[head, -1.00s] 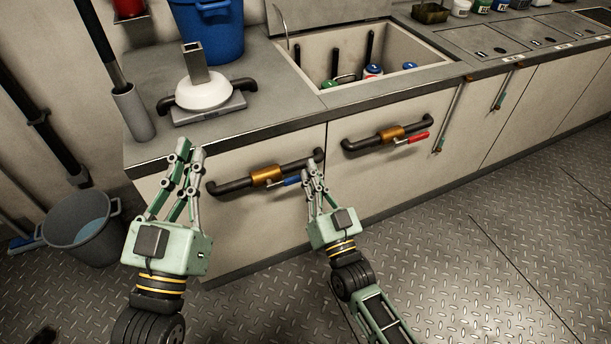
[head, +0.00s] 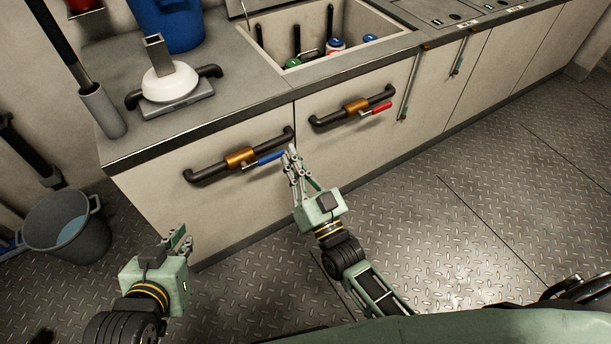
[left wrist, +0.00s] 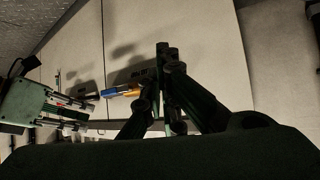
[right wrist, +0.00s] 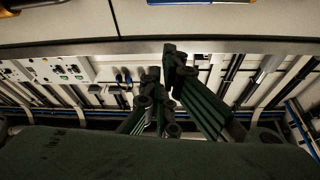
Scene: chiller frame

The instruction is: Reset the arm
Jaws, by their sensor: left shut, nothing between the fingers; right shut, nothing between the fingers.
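My left gripper (head: 180,237) is at the lower left in the head view, low in front of the cabinet. It is shut and empty, and its fingers show closed together in the left wrist view (left wrist: 166,55). My right gripper (head: 291,153) is in front of the cabinet, its fingertips close to the blue-handled valve (head: 240,157). I cannot tell whether they touch it. It is shut and empty, with its closed fingers also in the right wrist view (right wrist: 165,65).
A second valve with a red handle (head: 356,105) is on the cabinet front. A white funnel-like piece (head: 171,84) stands on the counter near a blue bin (head: 172,22). A grey bucket (head: 66,228) stands on the floor at left. The metal floor (head: 450,210) at right is clear.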

